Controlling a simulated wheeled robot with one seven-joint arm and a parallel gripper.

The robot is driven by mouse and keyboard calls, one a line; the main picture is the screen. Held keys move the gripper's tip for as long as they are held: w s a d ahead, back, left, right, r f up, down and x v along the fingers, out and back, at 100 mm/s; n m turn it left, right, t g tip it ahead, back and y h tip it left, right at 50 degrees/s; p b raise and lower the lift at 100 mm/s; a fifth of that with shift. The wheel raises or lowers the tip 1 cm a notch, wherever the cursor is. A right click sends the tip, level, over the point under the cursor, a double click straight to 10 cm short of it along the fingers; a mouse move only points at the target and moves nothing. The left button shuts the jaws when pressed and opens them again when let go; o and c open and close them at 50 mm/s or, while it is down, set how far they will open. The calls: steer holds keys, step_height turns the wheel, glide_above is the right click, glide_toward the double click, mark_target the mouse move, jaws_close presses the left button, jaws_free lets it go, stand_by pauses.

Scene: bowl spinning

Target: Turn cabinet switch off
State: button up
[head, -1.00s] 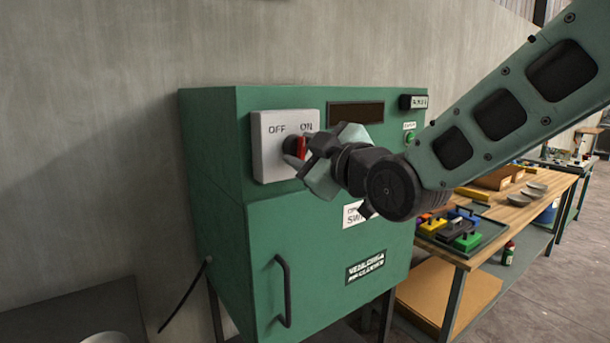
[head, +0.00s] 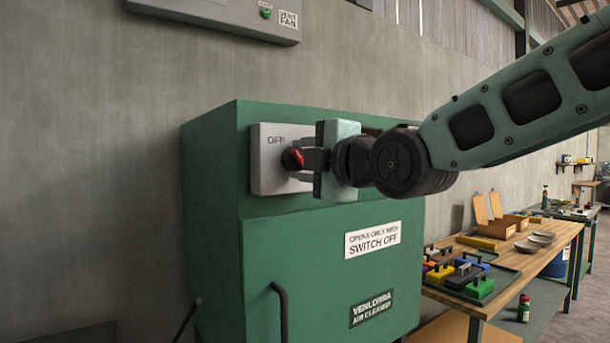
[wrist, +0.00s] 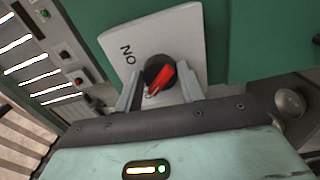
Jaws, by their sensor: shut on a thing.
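The green cabinet (head: 225,190) stands against the grey wall. On its upper front is a light grey switch plate (head: 268,180) marked OFF; the ON mark is hidden by my gripper in the head view but shows in the wrist view. The switch is a black round knob with a red handle (head: 297,157); it also shows in the wrist view (wrist: 168,88). The handle is tilted, its upper end leaning toward the OFF side in the head view. My gripper (head: 308,158) reaches in from the right and is shut on the switch handle, with a finger on each side in the wrist view (wrist: 160,90).
A sign (head: 372,239) reading "switch off" is on the cabinet front, above the door handle (head: 281,315). A wall box (head: 225,15) hangs above. At right, a wooden workbench (head: 520,268) holds coloured blocks, trays and bowls.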

steer(key=shift+n, duration=0.4)
steer(key=o, duration=1)
steer(key=shift+c, duration=0.2)
steer(key=shift+b, duration=0.3)
